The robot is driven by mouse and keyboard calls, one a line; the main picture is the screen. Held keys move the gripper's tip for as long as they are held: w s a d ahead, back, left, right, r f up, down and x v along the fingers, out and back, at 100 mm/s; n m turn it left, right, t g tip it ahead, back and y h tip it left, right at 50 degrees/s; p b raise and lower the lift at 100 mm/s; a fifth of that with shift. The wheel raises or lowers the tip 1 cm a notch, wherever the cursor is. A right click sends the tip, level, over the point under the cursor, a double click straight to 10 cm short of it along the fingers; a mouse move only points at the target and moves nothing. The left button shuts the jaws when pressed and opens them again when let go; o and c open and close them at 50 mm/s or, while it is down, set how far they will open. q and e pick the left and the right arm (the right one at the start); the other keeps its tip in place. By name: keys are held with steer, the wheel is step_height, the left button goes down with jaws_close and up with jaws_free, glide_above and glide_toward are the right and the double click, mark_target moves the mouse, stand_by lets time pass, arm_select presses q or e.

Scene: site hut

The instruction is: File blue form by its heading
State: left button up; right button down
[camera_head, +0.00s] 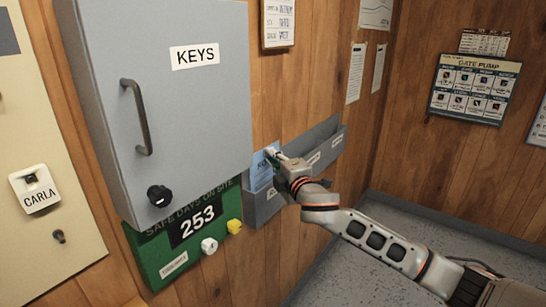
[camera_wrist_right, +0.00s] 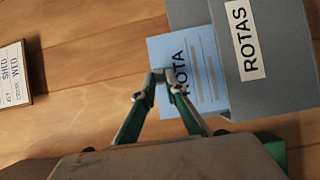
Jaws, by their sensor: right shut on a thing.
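The blue form (camera_wrist_right: 205,75), headed "ROTA", also shows in the head view (camera_head: 262,172). My right gripper (camera_wrist_right: 160,78) is shut on its top edge; this gripper also shows in the head view (camera_head: 272,155). The form is at the mouth of a grey wall pocket (camera_head: 262,207) labelled "ROTAS" in the wrist view (camera_wrist_right: 285,70). Its lower edge meets the pocket's front; I cannot tell how far it is inside. My left gripper is not in view.
More grey pockets (camera_head: 325,145) with labels adjoin on the right, partly behind my right arm. A grey "KEYS" cabinet (camera_head: 190,100) juts out at the left, above a green "253" board (camera_head: 165,255). A small framed notice (camera_wrist_right: 12,75) hangs nearby.

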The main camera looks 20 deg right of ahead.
steer(key=c, duration=2)
jaws_free()
steer(key=shift+s, duration=0.15)
